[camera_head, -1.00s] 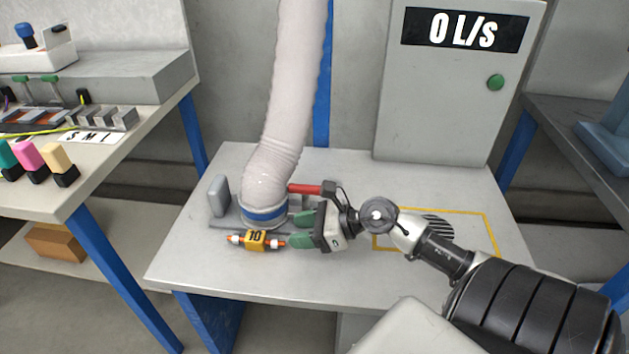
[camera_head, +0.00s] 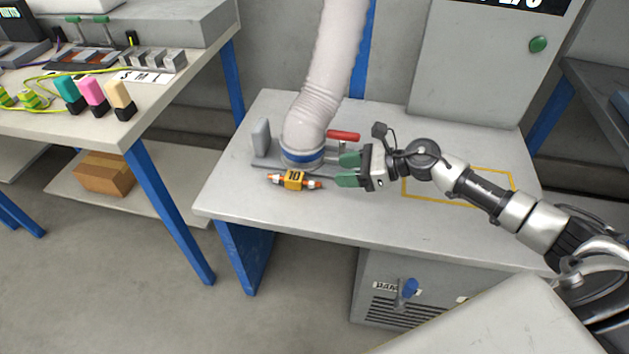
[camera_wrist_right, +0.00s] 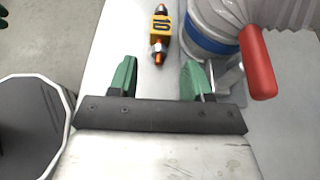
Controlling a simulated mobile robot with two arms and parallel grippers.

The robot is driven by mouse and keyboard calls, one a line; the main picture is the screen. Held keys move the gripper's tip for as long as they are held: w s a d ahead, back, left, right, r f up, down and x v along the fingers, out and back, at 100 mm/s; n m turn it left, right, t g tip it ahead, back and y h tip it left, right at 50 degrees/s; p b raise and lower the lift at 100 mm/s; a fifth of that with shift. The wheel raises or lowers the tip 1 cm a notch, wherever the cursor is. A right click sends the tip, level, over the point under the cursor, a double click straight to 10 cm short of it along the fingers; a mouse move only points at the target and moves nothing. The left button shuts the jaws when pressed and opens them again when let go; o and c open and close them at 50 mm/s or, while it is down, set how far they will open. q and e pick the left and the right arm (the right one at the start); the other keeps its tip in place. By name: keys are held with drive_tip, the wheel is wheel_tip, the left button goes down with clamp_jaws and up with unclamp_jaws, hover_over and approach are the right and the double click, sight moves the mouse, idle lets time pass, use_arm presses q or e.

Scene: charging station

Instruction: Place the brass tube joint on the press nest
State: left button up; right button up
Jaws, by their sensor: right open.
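The brass tube joint (camera_head: 296,180) lies on the grey table in front of the hose's foot. It has a yellow block marked "10" and orange-copper ends with white bands. It also shows in the right wrist view (camera_wrist_right: 160,35). My right gripper (camera_head: 348,170) has green fingers, is open and empty, and is just right of the joint. In the right wrist view, the joint is beyond the fingertips (camera_wrist_right: 159,78), in line with the gap between them. I cannot clearly identify a press nest. My left gripper is not in view.
A thick pale hose (camera_head: 325,90) with a blue band stands on a grey base (camera_head: 264,162) behind the joint. A red handle (camera_head: 343,136) sticks out beside it, close to my right gripper. A yellow outline (camera_head: 463,204) marks the table at right. A side table (camera_head: 110,125) holds coloured blocks.

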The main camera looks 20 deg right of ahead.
sight(298, 176)
drive_tip(key=shift+w+d, duration=0.1)
drive_tip(key=shift+d, duration=0.15)
drive_tip(key=x, duration=0.4)
drive_tip(key=shift+w+a+f, duration=0.15)
drive_tip(key=shift+f, duration=0.05)
drive_tip(key=shift+x, duration=3.15)
drive_tip(key=shift+c, duration=0.5)
drive_tip(key=c, duration=0.7)
drive_tip(key=shift+r, duration=0.1)
